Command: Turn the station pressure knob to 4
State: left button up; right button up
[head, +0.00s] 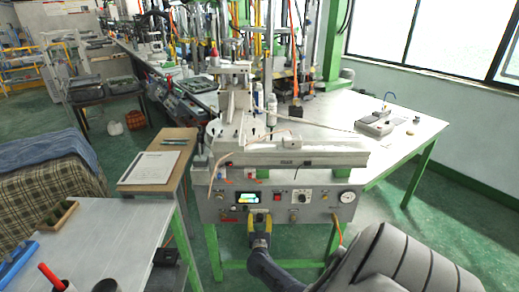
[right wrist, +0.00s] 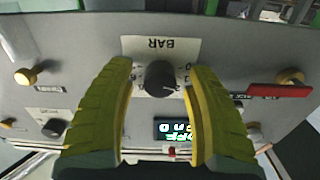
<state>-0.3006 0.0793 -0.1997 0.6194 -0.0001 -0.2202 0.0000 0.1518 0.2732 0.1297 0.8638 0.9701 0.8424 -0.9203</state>
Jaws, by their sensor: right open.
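The station's control panel (head: 325,208) faces me in the head view. The black pressure knob (right wrist: 160,78) sits on a white label reading BAR (right wrist: 165,48), which appears upside down in the right wrist view. My right gripper (head: 258,217) is at the panel's lower left, below the lit display (head: 248,198). In the right wrist view its yellow fingers (right wrist: 158,72) are open on either side of the knob, with a visible gap at each side. I cannot read the knob's setting. My left gripper is not in view.
A round gauge (head: 346,198) and a black knob on a white plate (head: 302,196) are farther right on the panel. A red handle (right wrist: 280,90) and a brass-coloured knob (right wrist: 25,77) flank the fingers.

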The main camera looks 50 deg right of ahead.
dwell(0.3)
grip_shut()
dwell(0.3)
